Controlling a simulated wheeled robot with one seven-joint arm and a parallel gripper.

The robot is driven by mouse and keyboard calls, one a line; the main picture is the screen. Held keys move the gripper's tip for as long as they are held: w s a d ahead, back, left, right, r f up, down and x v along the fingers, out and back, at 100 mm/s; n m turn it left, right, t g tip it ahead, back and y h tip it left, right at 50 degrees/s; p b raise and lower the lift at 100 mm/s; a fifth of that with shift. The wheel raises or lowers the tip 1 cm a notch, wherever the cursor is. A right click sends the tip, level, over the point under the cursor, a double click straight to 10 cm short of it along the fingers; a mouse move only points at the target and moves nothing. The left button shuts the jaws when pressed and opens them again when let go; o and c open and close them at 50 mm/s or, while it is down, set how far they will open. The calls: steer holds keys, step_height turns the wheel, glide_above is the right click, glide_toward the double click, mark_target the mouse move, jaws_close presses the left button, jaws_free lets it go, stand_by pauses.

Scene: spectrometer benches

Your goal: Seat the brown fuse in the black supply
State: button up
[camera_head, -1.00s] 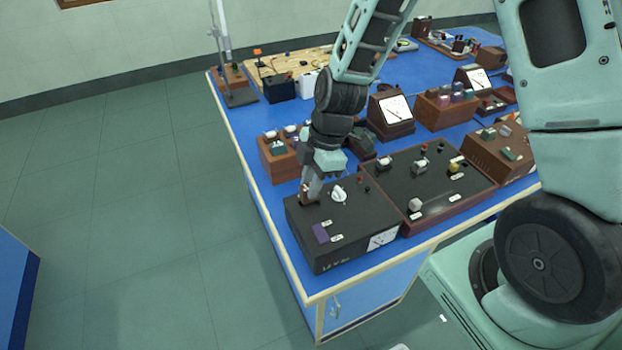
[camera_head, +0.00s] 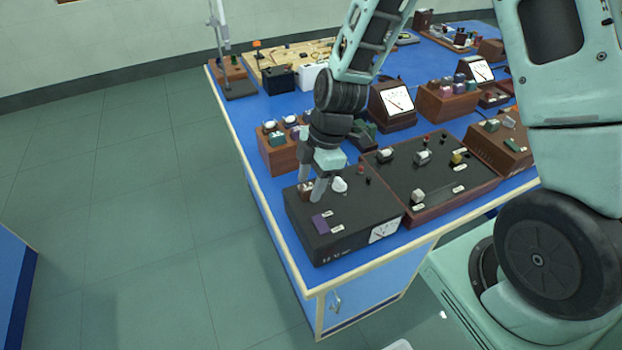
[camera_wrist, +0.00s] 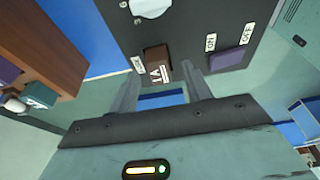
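The black supply (camera_head: 348,222) lies on the near left corner of the blue bench, with a white knob, a purple switch and a meter. The brown fuse (camera_wrist: 156,58), marked "1A", stands at the supply's top panel (camera_wrist: 190,32) in the wrist view, between the white knob and the purple switch. How deep it sits cannot be told. My gripper (camera_head: 309,189) is open just above the panel, its two fingers apart on either side of the fuse. In the wrist view a gap shows between the fuse and each finger.
A black panel unit in a brown case (camera_head: 440,178) stands close to the supply's right. A wooden block with coloured plugs (camera_head: 277,158) stands behind it. A meter box (camera_head: 392,108) is farther back. The floor (camera_head: 130,220) left of the bench is clear.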

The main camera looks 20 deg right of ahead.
steer(key=v, duration=1.7)
steer(key=shift+r+b, duration=0.25)
steer(key=shift+b, duration=0.15)
